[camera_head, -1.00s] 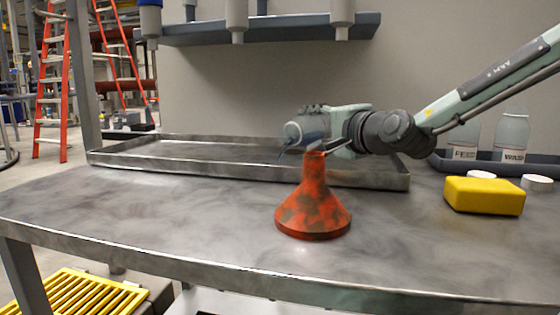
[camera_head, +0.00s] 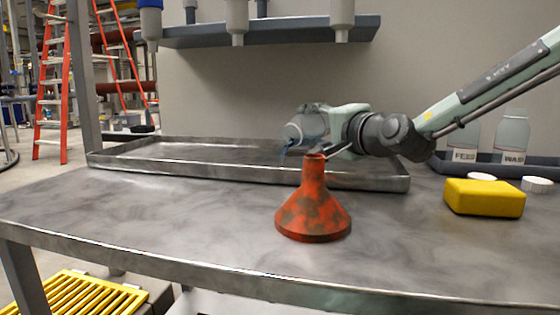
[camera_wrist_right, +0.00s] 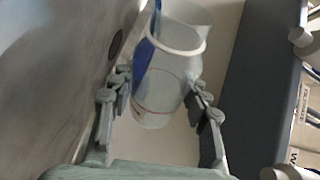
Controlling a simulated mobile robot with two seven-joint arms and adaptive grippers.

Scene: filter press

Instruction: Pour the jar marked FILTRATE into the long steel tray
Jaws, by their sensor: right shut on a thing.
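A clear jar (camera_head: 308,127) is held on its side, mouth to the left and tipped down, above the long steel tray (camera_head: 375,177). Blue liquid (camera_head: 284,153) runs from its mouth towards the tray. Where the stream lands is hard to make out. My right gripper (camera_head: 325,122) is shut around the jar's body. In the right wrist view the jar (camera_wrist_right: 165,85) sits between both fingers of the gripper (camera_wrist_right: 160,103), with blue liquid along one side. Its label cannot be read in either view. My left gripper is not in view.
A red-brown funnel (camera_head: 313,208) stands in front of the tray, just below my right gripper. A yellow block (camera_head: 485,197) and white lids (camera_head: 537,184) lie at the right. Jars reading FEED (camera_head: 464,150) and WAS… (camera_head: 512,140) stand in a dark tray behind. The left front tabletop is clear.

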